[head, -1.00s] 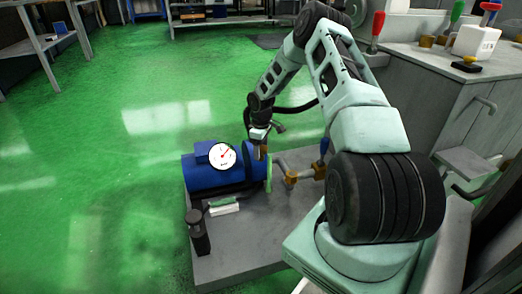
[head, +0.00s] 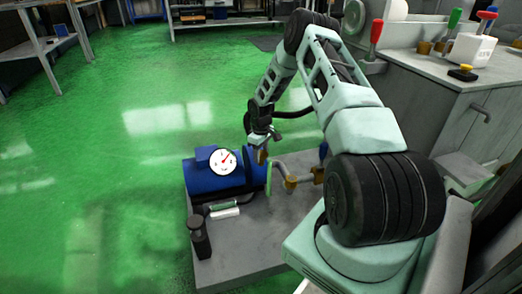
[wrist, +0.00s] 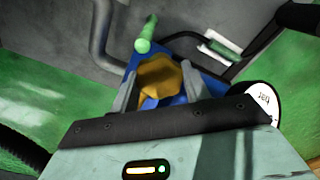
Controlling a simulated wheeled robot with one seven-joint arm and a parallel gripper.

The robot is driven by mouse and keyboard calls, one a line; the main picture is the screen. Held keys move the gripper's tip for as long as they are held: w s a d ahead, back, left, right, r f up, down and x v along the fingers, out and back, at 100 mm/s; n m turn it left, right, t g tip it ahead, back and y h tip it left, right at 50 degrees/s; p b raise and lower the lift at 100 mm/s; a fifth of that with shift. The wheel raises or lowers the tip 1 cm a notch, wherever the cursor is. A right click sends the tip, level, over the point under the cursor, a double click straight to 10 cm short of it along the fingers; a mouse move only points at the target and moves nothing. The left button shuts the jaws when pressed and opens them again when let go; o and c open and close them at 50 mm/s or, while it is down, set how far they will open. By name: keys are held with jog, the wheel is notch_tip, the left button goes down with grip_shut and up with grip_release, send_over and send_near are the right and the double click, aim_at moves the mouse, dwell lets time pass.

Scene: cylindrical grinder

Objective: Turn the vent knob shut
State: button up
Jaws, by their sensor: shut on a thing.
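The vent knob is a brass-coloured piece (wrist: 160,80), seen in the wrist view between my two fingers, on top of the blue pump body (head: 205,180). My gripper (wrist: 158,78) is shut on it, with one grey finger on each side. In the head view my gripper (head: 263,148) points down at the right end of the blue body, and the knob (head: 262,157) shows as a small brass patch under it. The fingers and wrist hide most of the knob there.
A round white gauge (head: 223,161) stands on the blue body, close to my gripper. A dark cylinder (head: 199,236) stands in front on the grey base. The green floor at left is clear.

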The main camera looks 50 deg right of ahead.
jog(key=m+p, duration=0.1)
jog(key=m, duration=0.1)
jog(key=m+p, duration=0.1)
jog(key=shift+r+m+p, duration=0.2)
jog(key=shift+m+p, duration=0.2)
jog(key=m+p, duration=0.2)
jog(key=m, duration=0.2)
jog(key=shift+d+f+m, duration=0.1)
jog(key=shift+m, duration=0.2)
jog(key=m+p, duration=0.1)
jog(key=m, duration=0.2)
jog(key=shift+p, duration=0.35)
jog(key=shift+s+f+m+p, duration=0.1)
jog(key=shift+m+p, duration=0.3)
jog(key=shift+m, duration=1.6)
jog(key=o, duration=1)
